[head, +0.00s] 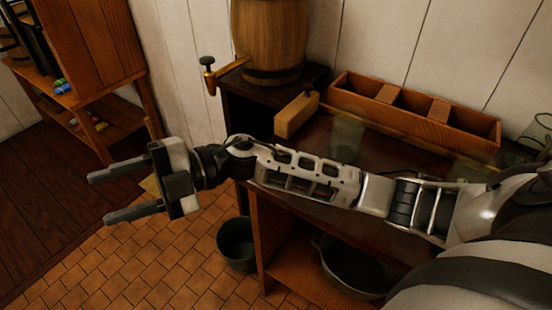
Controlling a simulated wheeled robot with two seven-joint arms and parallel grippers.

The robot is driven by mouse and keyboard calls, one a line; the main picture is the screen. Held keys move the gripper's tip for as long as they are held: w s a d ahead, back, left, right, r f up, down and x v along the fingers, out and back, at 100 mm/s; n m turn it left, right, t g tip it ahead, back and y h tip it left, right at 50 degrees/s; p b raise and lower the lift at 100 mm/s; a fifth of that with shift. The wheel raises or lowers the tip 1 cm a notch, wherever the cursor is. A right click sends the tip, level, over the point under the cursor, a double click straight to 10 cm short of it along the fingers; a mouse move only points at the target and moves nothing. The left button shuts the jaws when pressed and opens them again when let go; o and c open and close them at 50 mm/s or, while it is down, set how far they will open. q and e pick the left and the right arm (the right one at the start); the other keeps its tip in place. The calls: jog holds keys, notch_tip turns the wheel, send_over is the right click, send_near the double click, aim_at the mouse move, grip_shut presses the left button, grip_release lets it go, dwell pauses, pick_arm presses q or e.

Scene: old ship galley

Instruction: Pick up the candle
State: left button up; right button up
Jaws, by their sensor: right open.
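I cannot make out a candle in the head view. My right gripper (98,198) reaches in from the right, across the front of the dark-topped counter (390,157). Its two grey fingers point left and stand apart, with nothing between them. It hangs in front of the tiled floor, left of the counter. My right arm covers part of the counter top. My left gripper is not in view.
A wooden barrel (270,40) with a tap stands behind. A long divided wooden tray (415,122), a wooden block (297,115) and a clear glass (347,135) are on the counter. A dark bucket (237,245) and a pan (350,272) sit low. Left shelves (115,118) hold small coloured items.

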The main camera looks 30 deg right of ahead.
jog(key=w+d+r+n+h+b, duration=0.15)
jog(key=w+d+h, duration=0.25)
jog(key=d+h, duration=0.85)
jog(key=w+d+r+h+b, duration=0.2)
jog(key=d+h, duration=0.5)
jog(key=d, duration=1.1)
jog(key=shift+g, duration=0.3)
jog(key=f, duration=0.7)
jog(key=w+f+p, duration=0.1)
jog(key=f, duration=0.2)
jog(key=shift+d+f, duration=0.2)
jog(key=shift+f, duration=0.2)
jog(key=shift+w+d+f+p, duration=0.15)
jog(key=shift+f+p, duration=0.15)
jog(key=shift+f, duration=1.15)
jog(key=shift+w+f+p, duration=0.1)
jog(key=shift+f+p, duration=0.15)
jog(key=shift+f, duration=1.2)
jog(key=c, duration=1.1)
